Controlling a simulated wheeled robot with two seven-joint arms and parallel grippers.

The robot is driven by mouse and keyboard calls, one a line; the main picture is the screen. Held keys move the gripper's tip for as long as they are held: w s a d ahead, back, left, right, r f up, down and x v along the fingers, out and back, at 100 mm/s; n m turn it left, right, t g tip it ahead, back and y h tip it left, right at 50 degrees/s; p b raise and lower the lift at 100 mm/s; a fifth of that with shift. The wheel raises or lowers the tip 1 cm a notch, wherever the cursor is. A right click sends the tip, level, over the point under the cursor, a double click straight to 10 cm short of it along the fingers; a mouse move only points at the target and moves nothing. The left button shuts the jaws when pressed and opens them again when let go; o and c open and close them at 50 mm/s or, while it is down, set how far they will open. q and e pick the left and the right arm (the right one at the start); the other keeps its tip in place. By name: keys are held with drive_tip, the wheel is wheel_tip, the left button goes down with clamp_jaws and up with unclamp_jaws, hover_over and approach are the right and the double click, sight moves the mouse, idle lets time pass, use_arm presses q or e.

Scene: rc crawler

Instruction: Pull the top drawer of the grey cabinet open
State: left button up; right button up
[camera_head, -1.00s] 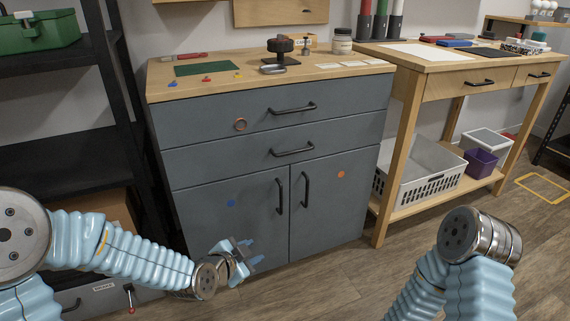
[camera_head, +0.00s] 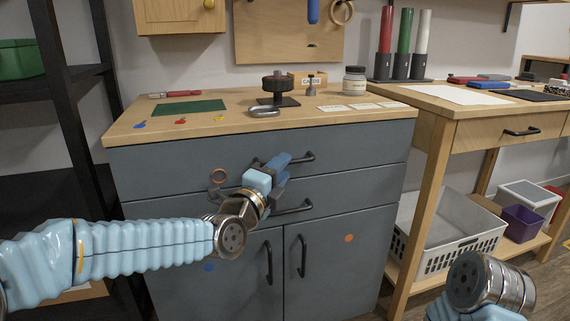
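The grey cabinet (camera_head: 160,237) stands in the middle, with a wooden top, two drawers and two doors below. Its top drawer (camera_head: 365,142) looks closed, its front flush. The dark bar handle of the top drawer (camera_head: 308,157) is partly hidden by my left gripper (camera_head: 282,168), and its right end shows. The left gripper's blue fingers are at this handle; whether they touch it or how far apart they are cannot be made out. The lower drawer's handle (camera_head: 297,209) is partly behind the gripper. My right gripper is out of view.
A wooden workbench (camera_head: 475,108) adjoins on the right, with a white crate (camera_head: 455,235) on its lower shelf. A black shelf unit (camera_head: 75,110) stands on the left. On the cabinet top are a green mat (camera_head: 190,108), a metal carabiner-like loop (camera_head: 264,112) and a jar (camera_head: 354,82).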

use_arm(q)
drive_tip(key=shift+x, duration=1.15)
clamp_jaws()
